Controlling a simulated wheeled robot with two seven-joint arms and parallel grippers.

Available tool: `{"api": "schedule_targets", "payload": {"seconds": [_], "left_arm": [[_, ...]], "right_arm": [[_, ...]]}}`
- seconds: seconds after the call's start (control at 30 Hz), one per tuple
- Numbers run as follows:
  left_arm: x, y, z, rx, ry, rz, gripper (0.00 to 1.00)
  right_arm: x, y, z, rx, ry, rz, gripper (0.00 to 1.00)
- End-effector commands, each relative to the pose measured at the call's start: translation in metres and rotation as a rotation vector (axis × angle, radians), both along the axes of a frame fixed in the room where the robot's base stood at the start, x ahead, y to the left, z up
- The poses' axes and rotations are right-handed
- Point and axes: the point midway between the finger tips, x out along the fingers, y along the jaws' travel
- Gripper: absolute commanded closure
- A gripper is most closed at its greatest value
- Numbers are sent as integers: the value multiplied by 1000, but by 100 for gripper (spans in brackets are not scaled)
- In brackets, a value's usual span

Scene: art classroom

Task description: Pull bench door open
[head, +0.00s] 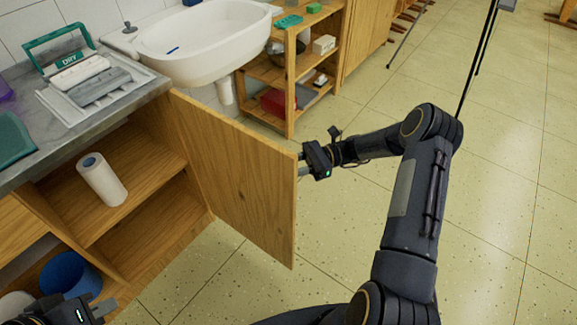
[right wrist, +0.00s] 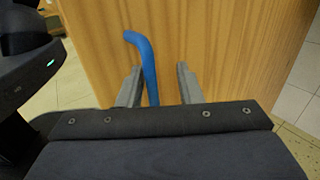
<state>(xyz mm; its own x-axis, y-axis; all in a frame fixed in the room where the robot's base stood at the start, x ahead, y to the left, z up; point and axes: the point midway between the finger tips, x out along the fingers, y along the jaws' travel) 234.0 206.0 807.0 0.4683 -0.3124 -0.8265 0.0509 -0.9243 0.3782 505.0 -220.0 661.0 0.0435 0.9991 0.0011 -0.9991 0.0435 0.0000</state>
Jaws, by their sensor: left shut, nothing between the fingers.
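The wooden bench door (head: 235,170) stands swung wide open from the bench, its inner face toward me in the head view. Its blue handle (right wrist: 148,65) shows only in the right wrist view, on the wooden face. My right gripper (head: 301,165) is at the door's free edge, partly hidden behind it. In the right wrist view its fingers (right wrist: 158,88) are apart, with the handle between them, nearer the left finger. My left gripper (head: 108,308) is at the bottom left in the head view, shut and empty, below the open bench compartment.
The open bench (head: 150,150) holds a paper roll (head: 101,179) on a shelf and a blue bin (head: 70,275) lower down. A sink (head: 205,40) and a wooden shelf unit (head: 290,120) stand behind the door. The tiled floor (head: 500,200) at right is clear.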

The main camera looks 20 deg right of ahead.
Motion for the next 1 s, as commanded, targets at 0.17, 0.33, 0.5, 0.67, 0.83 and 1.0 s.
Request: {"api": "schedule_targets", "payload": {"seconds": [0.17,0.33,0.5,0.67,0.83,1.0], "left_arm": [[0,0,1,0,0,0,100],[0,0,1,0,0,0,100],[0,0,1,0,0,0,100],[0,0,1,0,0,0,100],[0,0,1,0,0,0,100],[0,0,1,0,0,0,100]], "right_arm": [[0,-23,-1,-2,-1,-4,68],[0,-52,-1,-2,-1,-1,68],[0,-70,-1,0,-1,0,68],[-1,-74,0,1,0,3,68],[-1,-74,0,1,0,3,68],[-1,-74,0,1,0,2,68]]}}
